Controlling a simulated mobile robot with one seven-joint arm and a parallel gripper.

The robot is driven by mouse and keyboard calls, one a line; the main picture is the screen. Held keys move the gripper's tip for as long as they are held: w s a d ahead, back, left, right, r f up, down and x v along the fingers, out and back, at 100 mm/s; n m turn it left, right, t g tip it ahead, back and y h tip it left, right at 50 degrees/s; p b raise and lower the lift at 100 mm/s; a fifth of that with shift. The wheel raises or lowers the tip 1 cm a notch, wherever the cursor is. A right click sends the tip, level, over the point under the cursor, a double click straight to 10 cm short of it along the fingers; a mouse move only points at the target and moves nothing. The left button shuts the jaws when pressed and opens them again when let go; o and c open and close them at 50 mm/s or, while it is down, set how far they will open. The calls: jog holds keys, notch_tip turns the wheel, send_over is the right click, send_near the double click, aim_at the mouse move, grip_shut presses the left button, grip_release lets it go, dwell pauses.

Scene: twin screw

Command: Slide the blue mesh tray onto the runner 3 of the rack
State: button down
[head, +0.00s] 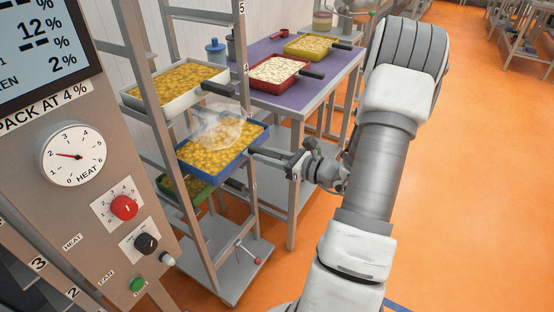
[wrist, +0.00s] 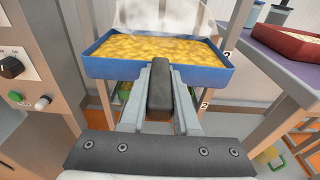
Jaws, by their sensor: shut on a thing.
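The blue mesh tray (head: 262,138) holds yellow pieces, with a pale steam-like haze above it. It lies roughly level between the posts of the rack (head: 168,42); I cannot tell whether it rests on a runner. In the wrist view the blue tray (wrist: 205,76) is straight ahead, its front wall facing me. My gripper (head: 283,158) is shut on the tray's dark handle (wrist: 160,92), at the tray's right side in the head view. The gripper's two fingers (wrist: 160,78) flank the handle. The runner 3 itself is not clearly visible.
A white tray (head: 150,103) sits higher in the rack and a green tray (head: 202,193) lower. A purple-topped table (head: 335,70) behind carries a red tray (head: 262,86) and a yellow-green tray (head: 305,56). A control panel (head: 110,200) stands at the left. Orange floor is open at right.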

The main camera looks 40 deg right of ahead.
aim_at(278, 156)
jog(key=shift+r+b+x, duration=0.25)
jog(key=shift+r+x, duration=0.05)
jog(key=shift+x, duration=1.9)
jog(key=shift+r+b+x, duration=0.2)
jog(key=shift+r+x, duration=0.15)
jog(key=shift+x, duration=1.85)
jog(key=shift+r+b+x, duration=0.25)
jog(key=shift+r+x, duration=0.05)
jog(key=shift+x, duration=1.9)
jog(key=shift+w, duration=0.1)
jog(key=shift+f+b, duration=0.5)
jog(key=shift+f, duration=0.1)
jog(key=c, duration=0.6)
grip_release()
jog(key=shift+o, duration=0.2)
jog(key=shift+f, duration=0.1)
jog(key=p+v, duration=0.2)
jog(key=v, duration=1.5)
jog(key=shift+s, duration=0.3)
jog(key=shift+d, duration=0.1)
